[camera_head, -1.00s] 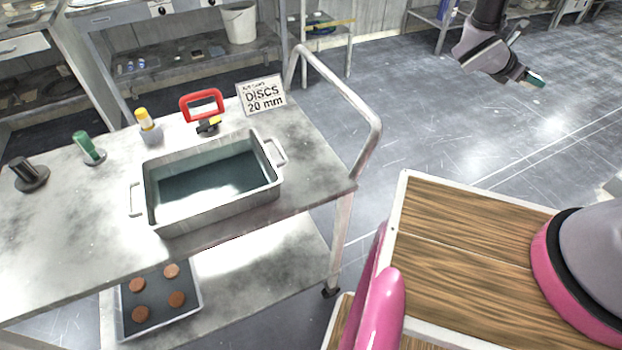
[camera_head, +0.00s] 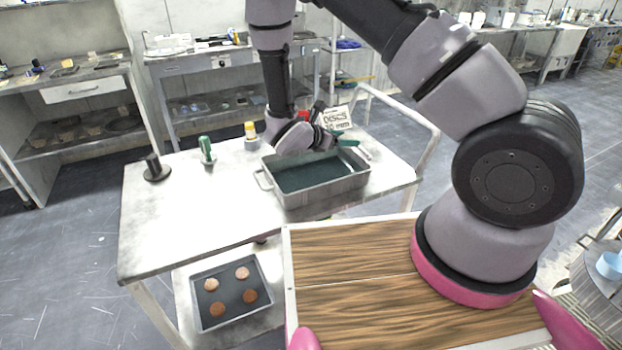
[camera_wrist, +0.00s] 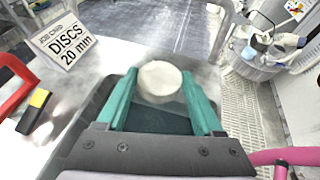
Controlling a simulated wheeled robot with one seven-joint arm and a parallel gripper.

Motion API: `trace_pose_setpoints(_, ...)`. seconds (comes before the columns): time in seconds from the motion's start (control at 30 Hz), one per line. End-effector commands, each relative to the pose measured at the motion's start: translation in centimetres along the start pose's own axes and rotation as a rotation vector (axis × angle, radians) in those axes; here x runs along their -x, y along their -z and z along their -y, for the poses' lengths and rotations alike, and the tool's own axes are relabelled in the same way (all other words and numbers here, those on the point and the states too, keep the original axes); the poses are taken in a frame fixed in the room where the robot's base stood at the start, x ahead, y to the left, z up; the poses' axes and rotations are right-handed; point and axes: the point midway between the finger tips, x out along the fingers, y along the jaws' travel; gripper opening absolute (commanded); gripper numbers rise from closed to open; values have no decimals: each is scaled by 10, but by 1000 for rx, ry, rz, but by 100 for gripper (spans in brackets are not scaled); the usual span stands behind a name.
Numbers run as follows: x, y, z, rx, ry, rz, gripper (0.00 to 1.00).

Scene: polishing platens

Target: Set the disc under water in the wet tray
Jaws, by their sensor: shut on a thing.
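My gripper (camera_wrist: 160,88) has teal fingers closed on a pale round disc (camera_wrist: 160,79), held between the fingertips. In the head view my gripper (camera_head: 347,142) is above the far right part of the wet tray; the disc cannot be made out there. The wet tray (camera_head: 330,190) is a grey metal pan with two end handles, holding dark greenish water (camera_head: 305,177). It stands on the steel cart top. In the wrist view the water (camera_wrist: 158,120) shows below and behind the fingers. The disc appears above the water, but its exact height cannot be told.
On the cart (camera_head: 190,215) stand a black-handled tool (camera_head: 153,166), a green-handled one (camera_head: 206,150), a yellow-capped bottle (camera_head: 251,133), a red-handled item (camera_wrist: 14,85) and a "DISCS 20 mm" sign (camera_wrist: 64,42). A rail (camera_head: 405,105) edges the right.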

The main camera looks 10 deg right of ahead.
Motion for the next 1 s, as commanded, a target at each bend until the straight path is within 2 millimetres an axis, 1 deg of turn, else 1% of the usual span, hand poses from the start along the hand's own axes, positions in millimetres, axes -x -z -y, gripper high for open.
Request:
trace_pose_setpoints(0.03, -4, 10, 2, 2, 8, 3, 7)
trace_pose_setpoints(0.1, -9, 23, 3, 1, 9, 2, 7)
trace_pose_setpoints(0.2, -15, 38, 2, 1, 8, 2, 7)
trace_pose_setpoints(0.47, -23, 58, 2, 1, 6, 1, 7)
trace_pose_setpoints(0.63, -33, 83, 2, 0, 6, 1, 7)
trace_pose_setpoints(0.7, -35, 87, 2, -1, 5, 1, 7)
trace_pose_setpoints(1.0, -35, 89, 1, -1, 5, 1, 7)
